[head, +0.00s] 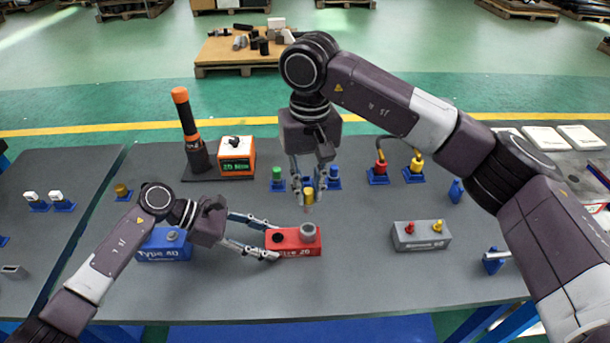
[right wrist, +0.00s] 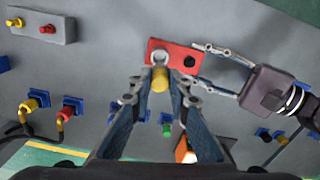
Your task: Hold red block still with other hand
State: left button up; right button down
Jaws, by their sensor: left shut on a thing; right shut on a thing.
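The red block (head: 300,248) lies on the grey table with a grey ring-shaped socket and a dark hole on top. My left gripper (head: 272,241) comes from its left and is shut on its left end, one finger on each long side. My right gripper (head: 307,190) points down behind the block, shut on a brass-yellow cylinder (head: 309,199). In the right wrist view the cylinder (right wrist: 160,79) sits between the fingertips, in line with the ring of the red block (right wrist: 174,53). I cannot tell the gap between cylinder and ring.
A blue block (head: 165,246) stands left, partly behind my left arm. A grey block (head: 421,236) with red and yellow plugs stands right. Green (head: 277,178) and blue (head: 334,178) pieces on small stands are behind. An orange device (head: 235,157) is further back. The table front is clear.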

aim_at(308, 202)
jog(key=shift+f, duration=2.35)
jog(key=shift+f, duration=2.05)
jog(key=c, duration=1.7)
grip_release()
jog(key=shift+c, duration=0.2)
jog(key=shift+r, duration=2.5)
